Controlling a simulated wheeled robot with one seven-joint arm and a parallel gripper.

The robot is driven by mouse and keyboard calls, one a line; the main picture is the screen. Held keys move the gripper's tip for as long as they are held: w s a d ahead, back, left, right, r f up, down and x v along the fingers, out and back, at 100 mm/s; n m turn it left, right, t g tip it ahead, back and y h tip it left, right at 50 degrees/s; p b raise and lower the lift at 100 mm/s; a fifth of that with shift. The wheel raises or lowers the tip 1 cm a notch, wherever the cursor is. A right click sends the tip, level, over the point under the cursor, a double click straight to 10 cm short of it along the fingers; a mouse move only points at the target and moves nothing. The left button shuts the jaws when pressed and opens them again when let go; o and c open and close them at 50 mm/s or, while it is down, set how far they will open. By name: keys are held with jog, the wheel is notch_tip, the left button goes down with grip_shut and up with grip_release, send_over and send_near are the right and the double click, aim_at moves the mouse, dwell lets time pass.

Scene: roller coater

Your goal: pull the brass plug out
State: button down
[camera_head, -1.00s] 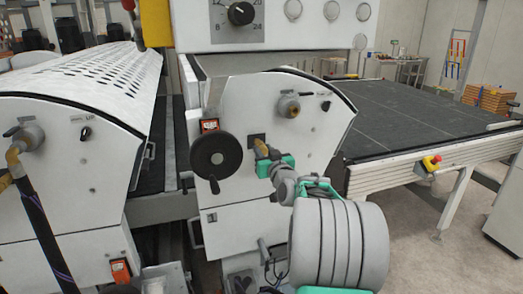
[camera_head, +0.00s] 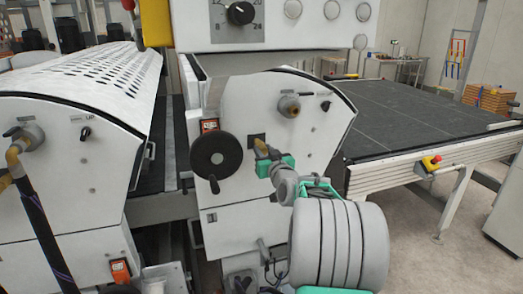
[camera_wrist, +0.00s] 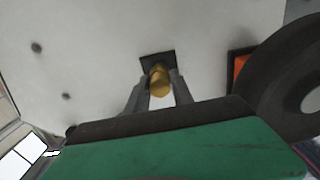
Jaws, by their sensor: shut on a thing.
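The brass plug (camera_head: 262,147) sits at a dark square plate (camera_head: 254,140) on the white front panel of the machine. In the wrist view the plug (camera_wrist: 160,80) shows between my two grey fingers, in front of the dark plate (camera_wrist: 157,58). My gripper (camera_head: 266,156) comes from the lower right and is shut on the plug; it also shows in the wrist view (camera_wrist: 160,95). The fingers hide the plug's sides. I cannot tell how deep the plug sits in the plate.
A black handwheel (camera_head: 216,156) is close left of the plug, with an orange-framed counter (camera_head: 209,126) above it. A dark conveyor bed (camera_head: 430,118) extends right.

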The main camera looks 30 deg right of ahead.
aim_at(264, 152)
jog(key=shift+f, duration=0.1)
jog(key=shift+b+v, duration=1.6)
jog(key=shift+v, duration=1.4)
jog(key=shift+b+v, duration=1.35)
jog(key=shift+v, duration=0.15)
